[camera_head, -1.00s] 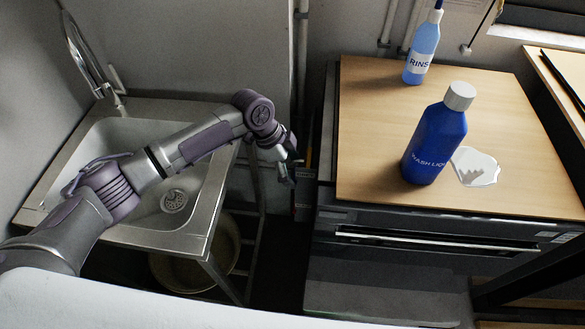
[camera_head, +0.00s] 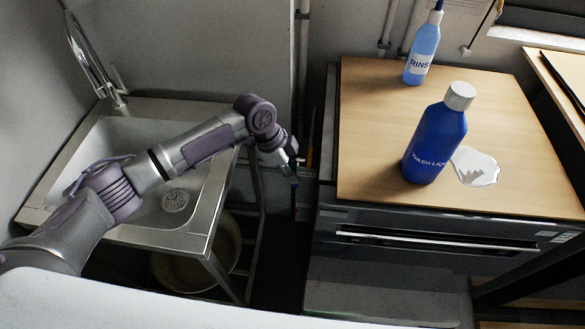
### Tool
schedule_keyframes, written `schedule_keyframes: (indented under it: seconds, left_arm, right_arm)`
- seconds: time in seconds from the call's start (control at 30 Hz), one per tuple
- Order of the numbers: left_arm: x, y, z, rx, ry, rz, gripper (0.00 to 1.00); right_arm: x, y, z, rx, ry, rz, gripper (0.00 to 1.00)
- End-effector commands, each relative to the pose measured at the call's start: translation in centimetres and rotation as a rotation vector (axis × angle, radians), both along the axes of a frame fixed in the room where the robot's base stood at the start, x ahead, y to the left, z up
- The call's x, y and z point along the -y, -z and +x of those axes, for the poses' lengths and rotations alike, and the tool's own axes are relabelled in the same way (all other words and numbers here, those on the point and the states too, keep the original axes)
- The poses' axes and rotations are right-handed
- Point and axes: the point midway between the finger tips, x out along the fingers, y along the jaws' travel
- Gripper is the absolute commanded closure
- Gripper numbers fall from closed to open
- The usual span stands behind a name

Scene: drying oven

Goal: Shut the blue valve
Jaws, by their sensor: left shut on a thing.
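My left gripper (camera_head: 289,170) hangs in the dark gap between the sink and the wooden-topped oven unit, pointing down. It is small in the view and shut on a small blue part (camera_head: 294,181), which I take to be the blue valve's handle. The fingers and the shadow hide most of this part, so its exact angle cannot be told. My right gripper is not in view.
The metal sink (camera_head: 125,108) stands to the left of the gap. The wooden top (camera_head: 380,125) on the right bears a dark blue wash bottle (camera_head: 436,140), a light blue rinse bottle (camera_head: 421,52) and a white spill (camera_head: 476,166). Pipes (camera_head: 301,60) run down the back wall.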

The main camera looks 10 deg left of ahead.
Motion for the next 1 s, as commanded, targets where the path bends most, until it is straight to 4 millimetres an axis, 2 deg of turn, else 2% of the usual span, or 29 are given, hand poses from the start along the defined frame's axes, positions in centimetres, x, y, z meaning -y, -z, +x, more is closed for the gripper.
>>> schedule_keyframes:
  seconds: [0.03, 0.23, 0.3, 0.7, 1.0]
  left_arm:
    - [-0.09, -0.07, 0.74, 0.022, -0.012, -0.003, 1.0]
    - [-0.21, -0.33, 1.15, 0.033, -0.018, -0.003, 1.0]
    - [-0.23, -0.42, 1.26, 0.035, -0.019, -0.004, 0.86]
    - [-0.13, -0.33, 0.98, 0.028, -0.015, -0.004, 0.19]
    - [-0.13, -0.27, 0.82, 0.024, -0.012, -0.003, 0.18]
  right_arm:
    - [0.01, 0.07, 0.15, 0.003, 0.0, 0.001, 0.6]
    - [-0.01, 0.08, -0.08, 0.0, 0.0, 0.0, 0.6]
    - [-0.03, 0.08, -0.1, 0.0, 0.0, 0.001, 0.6]
    - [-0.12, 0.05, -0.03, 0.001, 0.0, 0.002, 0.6]
    - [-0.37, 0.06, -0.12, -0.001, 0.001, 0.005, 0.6]
